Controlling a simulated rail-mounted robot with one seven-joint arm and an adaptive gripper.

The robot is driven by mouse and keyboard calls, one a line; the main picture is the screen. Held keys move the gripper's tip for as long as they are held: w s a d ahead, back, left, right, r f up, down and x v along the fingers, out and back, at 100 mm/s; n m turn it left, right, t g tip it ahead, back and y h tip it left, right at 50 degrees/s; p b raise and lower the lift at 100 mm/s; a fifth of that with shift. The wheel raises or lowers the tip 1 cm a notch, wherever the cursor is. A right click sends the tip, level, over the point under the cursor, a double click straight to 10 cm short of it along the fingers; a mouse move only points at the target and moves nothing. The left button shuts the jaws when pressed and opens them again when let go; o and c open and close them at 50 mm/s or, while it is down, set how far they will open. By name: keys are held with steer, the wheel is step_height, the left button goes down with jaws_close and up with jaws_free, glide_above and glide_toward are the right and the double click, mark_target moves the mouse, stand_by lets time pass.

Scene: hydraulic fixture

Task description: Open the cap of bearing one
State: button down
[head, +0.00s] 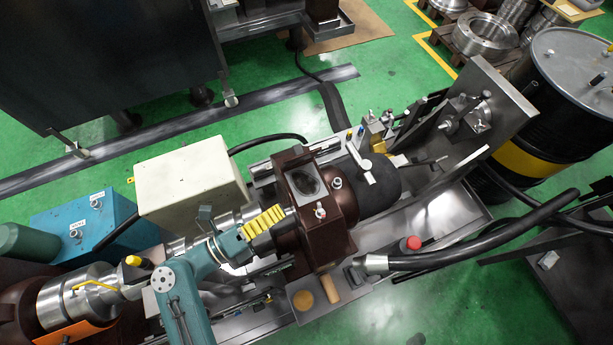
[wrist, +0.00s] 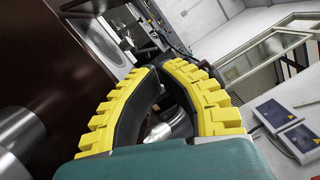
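A dark brown bearing housing (head: 341,212) stands mid-fixture in the head view. Its top has a dark recessed window (head: 305,181) and small silver knobs (head: 320,211). No label shows which part is bearing one, and I cannot tell whether a cap is open. My gripper (head: 286,212), with yellow ribbed fingers, is just left of the housing. In the wrist view, the fingertips of my gripper (wrist: 158,68) come together, with nothing clearly held. A silver rounded part (wrist: 158,132) shows through the gap between the fingers. A dark brown surface (wrist: 50,60) fills the left side close by.
A cream box (head: 190,178) and a blue box (head: 85,220) stand left of my gripper. A black hose (head: 470,240) and red knob (head: 413,243) lie to the right. A steel plate (head: 500,105) and black-yellow drum (head: 560,110) stand at upper right.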

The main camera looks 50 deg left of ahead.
mark_target(297, 154)
steer(key=shift+n+y, duration=0.3)
steer(key=w, duration=0.6)
steer(key=w+p, duration=0.1)
steer(key=w, duration=0.2)
steer(key=shift+w+r, duration=0.2)
steer(key=shift+r, duration=0.1)
steer(key=a, duration=0.2)
steer(key=w+a+r, duration=0.1)
steer(key=shift+a+r, duration=0.1)
steer(key=shift+a, duration=0.25)
steer(key=shift+s, duration=0.1)
